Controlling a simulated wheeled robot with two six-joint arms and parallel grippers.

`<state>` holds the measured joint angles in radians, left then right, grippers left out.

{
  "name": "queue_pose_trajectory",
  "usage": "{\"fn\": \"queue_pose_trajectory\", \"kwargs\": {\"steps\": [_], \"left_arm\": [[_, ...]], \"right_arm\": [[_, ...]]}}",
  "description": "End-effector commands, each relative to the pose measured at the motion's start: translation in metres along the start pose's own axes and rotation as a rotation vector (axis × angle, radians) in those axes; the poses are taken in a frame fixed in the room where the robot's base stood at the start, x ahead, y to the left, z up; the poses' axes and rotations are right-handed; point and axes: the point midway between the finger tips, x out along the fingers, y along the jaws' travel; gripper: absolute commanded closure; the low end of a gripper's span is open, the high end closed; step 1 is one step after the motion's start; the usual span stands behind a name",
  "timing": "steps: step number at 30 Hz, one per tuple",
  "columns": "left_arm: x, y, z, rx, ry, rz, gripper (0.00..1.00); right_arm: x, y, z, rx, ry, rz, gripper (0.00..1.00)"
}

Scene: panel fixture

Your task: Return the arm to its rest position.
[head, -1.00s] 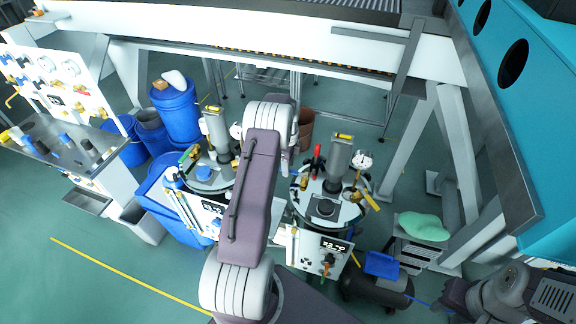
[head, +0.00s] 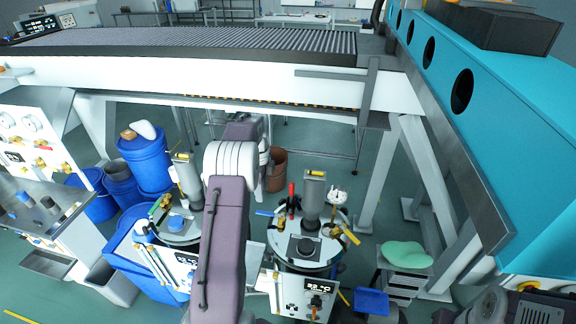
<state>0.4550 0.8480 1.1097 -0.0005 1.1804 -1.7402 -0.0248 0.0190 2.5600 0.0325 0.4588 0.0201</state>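My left arm (head: 222,235) rises from the bottom edge through the middle of the head view, its purple link ending at a pale ringed joint (head: 232,165). A darker link (head: 245,128) shows just beyond that joint. The arm stands between two round-lidded vessels and hides part of the left one. My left gripper's fingers cannot be made out behind the arm, so whether it is open or shut does not show. Part of my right arm (head: 485,306) shows at the bottom right; its gripper is not visible.
The left vessel (head: 177,228) and right vessel (head: 308,246), with upright cylinders and valves, flank the arm. A white frame (head: 250,83) carries a roller conveyor (head: 230,42) behind. Blue barrels (head: 146,163) stand left, a valve panel (head: 30,135) far left, a teal housing (head: 500,130) right.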

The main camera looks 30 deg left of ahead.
Motion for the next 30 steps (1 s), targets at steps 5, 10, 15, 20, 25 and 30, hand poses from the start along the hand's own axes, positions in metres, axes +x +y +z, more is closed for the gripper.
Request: {"fn": "queue_pose_trajectory", "kwargs": {"steps": [5,10,15,20,25,30], "left_arm": [[0.000,0.000,-0.002,0.004,0.000,0.000,0.62],[-0.036,-0.012,-0.038,0.080,-0.009,-0.070,0.62],[-0.075,0.035,-0.108,0.207,0.001,-0.075,0.62],[-0.075,0.102,-0.152,0.087,0.020,-0.072,0.62],[-0.043,0.202,-0.169,-0.328,0.045,-0.053,0.62],[0.004,0.272,-0.151,-0.936,0.042,-0.016,0.62]], "right_arm": [[0.000,0.000,0.000,0.000,0.000,0.000,0.67],[0.000,0.000,0.000,0.000,0.000,0.000,0.67],[0.000,0.000,0.000,0.000,0.000,0.000,0.67],[0.000,0.000,0.000,0.000,0.000,0.000,0.67],[0.000,0.000,0.000,0.000,0.000,0.000,0.67],[0.000,0.000,0.000,0.000,0.000,0.000,0.67]]}}
